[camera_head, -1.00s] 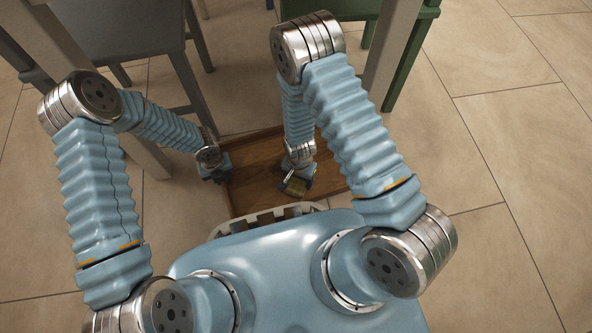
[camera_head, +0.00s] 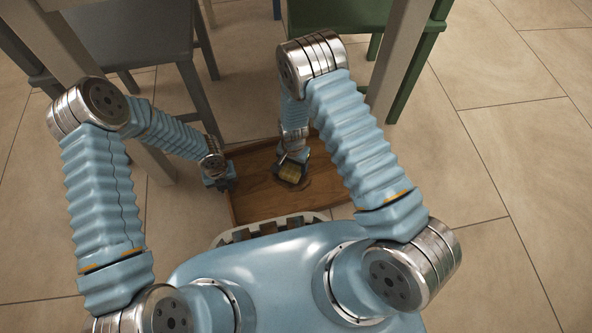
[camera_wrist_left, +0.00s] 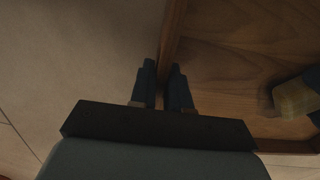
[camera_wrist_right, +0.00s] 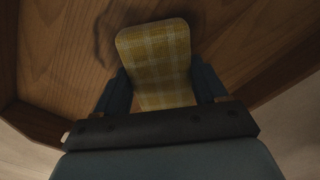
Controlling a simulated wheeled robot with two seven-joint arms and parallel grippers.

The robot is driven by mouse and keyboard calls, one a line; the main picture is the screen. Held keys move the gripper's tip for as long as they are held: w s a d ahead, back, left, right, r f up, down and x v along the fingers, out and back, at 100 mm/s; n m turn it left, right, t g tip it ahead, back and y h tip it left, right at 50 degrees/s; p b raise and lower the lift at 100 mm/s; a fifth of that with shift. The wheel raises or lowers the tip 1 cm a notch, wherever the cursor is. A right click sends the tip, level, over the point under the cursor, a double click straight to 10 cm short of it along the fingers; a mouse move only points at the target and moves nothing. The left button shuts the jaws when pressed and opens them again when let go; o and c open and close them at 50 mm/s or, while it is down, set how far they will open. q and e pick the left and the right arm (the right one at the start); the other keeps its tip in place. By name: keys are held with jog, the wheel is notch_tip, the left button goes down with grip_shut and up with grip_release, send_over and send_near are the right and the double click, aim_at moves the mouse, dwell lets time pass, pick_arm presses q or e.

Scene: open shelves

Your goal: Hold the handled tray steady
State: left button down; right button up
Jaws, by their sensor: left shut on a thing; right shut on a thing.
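The wooden tray (camera_head: 262,204) is low in front of my body, with raised wooden walls. My left gripper (camera_head: 224,184) is at the tray's left side. In the left wrist view its fingers (camera_wrist_left: 163,88) straddle the tray's wall (camera_wrist_left: 171,40) and are shut on it. My right gripper (camera_head: 290,172) is over the tray's inside, shut on a yellow checked item (camera_wrist_right: 158,55), which looks like a sponge or cloth block. It also shows at the edge of the left wrist view (camera_wrist_left: 296,98). A dark patch (camera_wrist_right: 104,30) lies on the tray floor beside it. The tray's handles cannot be made out.
A grey chair (camera_head: 165,45) stands at the upper left and a green chair (camera_head: 408,75) at the upper right. Pale table legs (camera_head: 398,60) stand close to both arms. The tiled floor (camera_head: 500,160) at the right is clear.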

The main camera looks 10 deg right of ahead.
jog(key=shift+w+a, duration=0.15)
jog(key=shift+w, duration=2.15)
jog(key=shift+w+r, duration=0.1)
jog(key=shift+r, duration=3.85)
